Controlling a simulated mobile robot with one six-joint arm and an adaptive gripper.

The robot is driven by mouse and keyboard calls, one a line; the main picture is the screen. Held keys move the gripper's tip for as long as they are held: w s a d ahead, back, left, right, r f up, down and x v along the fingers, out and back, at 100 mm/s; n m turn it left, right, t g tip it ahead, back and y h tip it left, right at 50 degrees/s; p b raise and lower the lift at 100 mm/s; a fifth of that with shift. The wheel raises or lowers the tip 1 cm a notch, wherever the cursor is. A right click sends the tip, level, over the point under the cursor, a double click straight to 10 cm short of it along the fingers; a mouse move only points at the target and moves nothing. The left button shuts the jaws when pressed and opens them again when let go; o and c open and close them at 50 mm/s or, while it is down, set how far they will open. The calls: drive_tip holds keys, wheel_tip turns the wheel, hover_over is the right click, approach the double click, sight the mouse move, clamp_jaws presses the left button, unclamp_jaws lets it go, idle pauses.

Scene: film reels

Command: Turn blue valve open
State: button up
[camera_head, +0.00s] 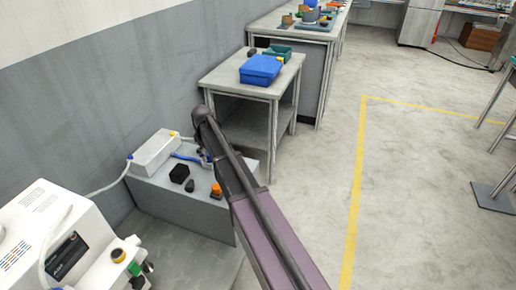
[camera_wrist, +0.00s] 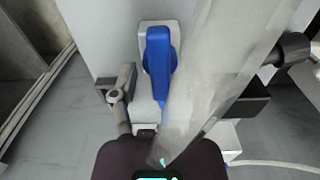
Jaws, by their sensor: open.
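The blue valve handle (camera_wrist: 158,62) stands near the middle of the wrist view, long and upright in the picture, against a pale mounting plate (camera_wrist: 172,27). A blue patch that looks like the same valve (camera_head: 187,157) shows on the grey bench in the head view, partly covered by my arm. My gripper (camera_wrist: 155,95) is open in front of the handle. One grey finger is left of the handle, apart from it. A blurred pale bar (camera_wrist: 225,75) crosses close to the camera and hides the right side. I cannot tell whether anything touches the handle.
A white box with a hose (camera_head: 155,150) sits on the low grey bench (camera_head: 185,208), with small black items (camera_head: 179,173) and an orange-topped item (camera_head: 216,190). A white machine (camera_head: 65,235) is at lower left. A table with a blue bin (camera_head: 260,69) stands behind.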

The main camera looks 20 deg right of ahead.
drive_tip(key=shift+m, duration=0.4)
drive_tip(key=shift+m, duration=2)
drive_tip(key=m, duration=0.4)
wheel_tip(320, 180, up, 14)
drive_tip(key=p, duration=1.4)
drive_tip(key=s+d+f+n+h+b, duration=0.3)
drive_tip(key=d+b, duration=0.3)
drive_tip(key=d, duration=0.3)
drive_tip(key=s+d+f+n+h+b, duration=0.3)
drive_tip(key=d+b, duration=0.4)
drive_tip(key=d, duration=0.3)
drive_tip(key=s+d+f+n+t+h+b, duration=0.1)
drive_tip(key=s+d+f+n+h+b, duration=0.3)
drive_tip(key=d, duration=0.5)
drive_tip(key=shift+d+f+n+b, duration=0.35)
drive_tip(key=shift+f+n+b, duration=0.15)
drive_tip(key=shift+f+b, duration=0.75)
